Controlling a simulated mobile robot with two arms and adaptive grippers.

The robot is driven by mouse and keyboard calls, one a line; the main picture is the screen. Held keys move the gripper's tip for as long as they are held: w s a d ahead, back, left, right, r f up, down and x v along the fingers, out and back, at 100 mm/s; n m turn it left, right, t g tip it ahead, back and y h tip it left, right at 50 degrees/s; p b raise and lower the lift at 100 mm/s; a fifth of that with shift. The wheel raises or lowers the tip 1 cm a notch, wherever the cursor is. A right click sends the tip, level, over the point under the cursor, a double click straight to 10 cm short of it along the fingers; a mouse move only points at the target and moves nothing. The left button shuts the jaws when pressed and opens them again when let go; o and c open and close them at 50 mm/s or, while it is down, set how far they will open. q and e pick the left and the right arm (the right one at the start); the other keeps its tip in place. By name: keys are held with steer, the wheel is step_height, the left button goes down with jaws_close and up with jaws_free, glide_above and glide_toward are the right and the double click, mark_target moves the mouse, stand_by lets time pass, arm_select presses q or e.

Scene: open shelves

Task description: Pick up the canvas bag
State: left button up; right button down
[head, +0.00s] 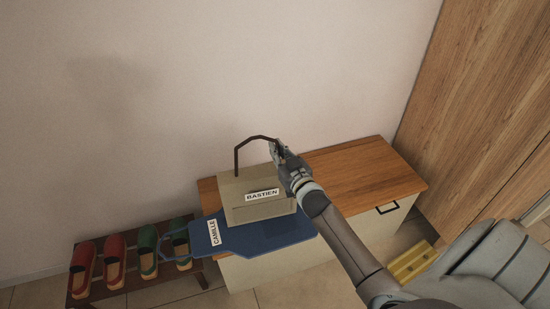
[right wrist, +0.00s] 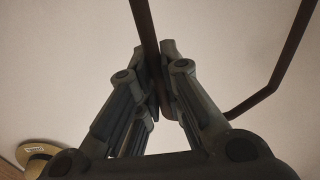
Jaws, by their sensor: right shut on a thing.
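The canvas bag (head: 240,192) is a beige, boxy bag with a white label reading BASTIEN and a thin brown handle arching above it. It is upright over the left part of the wooden-topped cabinet; I cannot tell whether its base touches what is under it. My right gripper (head: 279,152) is at the right side of the handle, above the bag. In the right wrist view, its fingers (right wrist: 160,85) are closed on the brown handle (right wrist: 146,28). My left gripper is not in view.
A blue cloth item (head: 265,239) labelled CAMILLE lies under and in front of the bag, over the cabinet edge. The cabinet top (head: 362,172) is clear on the right. Red and green shoes (head: 115,260) sit on a low rack at left. A tall wooden panel (head: 475,110) stands at right.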

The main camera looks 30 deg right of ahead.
steer(key=s+a+r+p, duration=0.1)
steer(key=s+a+r, duration=0.1)
steer(key=s+r, duration=0.4)
steer(key=s+a+r, duration=0.3)
steer(key=s+r, duration=0.3)
steer(key=s, duration=0.1)
steer(key=shift+a+p, duration=0.3)
steer(key=shift+p, duration=0.05)
stand_by(0.3)
